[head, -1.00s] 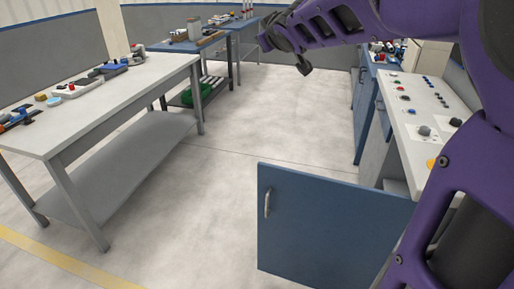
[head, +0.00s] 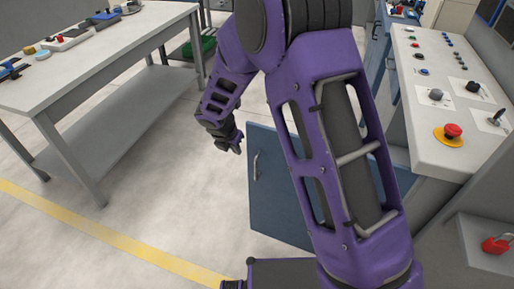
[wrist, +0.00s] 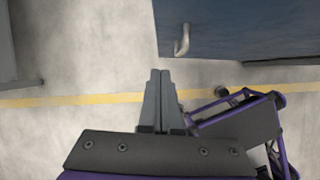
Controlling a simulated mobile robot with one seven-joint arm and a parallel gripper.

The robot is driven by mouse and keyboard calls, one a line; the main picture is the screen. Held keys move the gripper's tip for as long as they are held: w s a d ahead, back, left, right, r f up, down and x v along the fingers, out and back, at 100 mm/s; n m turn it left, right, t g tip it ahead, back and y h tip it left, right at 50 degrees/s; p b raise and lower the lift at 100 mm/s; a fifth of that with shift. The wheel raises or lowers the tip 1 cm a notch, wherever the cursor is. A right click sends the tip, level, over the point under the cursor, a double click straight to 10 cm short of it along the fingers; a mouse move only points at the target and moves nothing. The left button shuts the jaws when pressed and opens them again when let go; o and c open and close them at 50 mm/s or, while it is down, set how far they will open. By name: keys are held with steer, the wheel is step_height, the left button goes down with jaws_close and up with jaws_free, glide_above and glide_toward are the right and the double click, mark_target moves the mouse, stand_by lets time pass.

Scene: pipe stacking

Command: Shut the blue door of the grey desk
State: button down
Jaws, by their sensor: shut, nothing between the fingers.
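The blue door (head: 275,200) stands swung wide open, sticking out to the left from the grey desk (head: 440,95) in the head view. Its pale handle (head: 256,165) is near its free left edge. My gripper (head: 238,148) hangs just left of the door's upper free corner, shut and empty. My arm hides the middle of the door. In the wrist view the shut fingertips (wrist: 160,73) point towards the door (wrist: 245,32), below and left of the handle (wrist: 183,40). A gap shows between fingertips and handle.
Buttons and a red knob (head: 452,131) sit on the desk top. A red padlock (head: 496,244) lies on a shelf at the lower right. A grey workbench (head: 120,50) stands at the left. Open floor with a yellow line (head: 110,240) lies between.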

steer(key=f, duration=0.2)
steer(key=b, duration=0.2)
glide_above(250, 162)
steer(key=s, duration=0.2)
step_height(250, 162, down, 8)
steer(key=shift+a+f+n, duration=0.25)
steer(key=shift+a+n, duration=0.15)
steer(key=shift+a, duration=0.05)
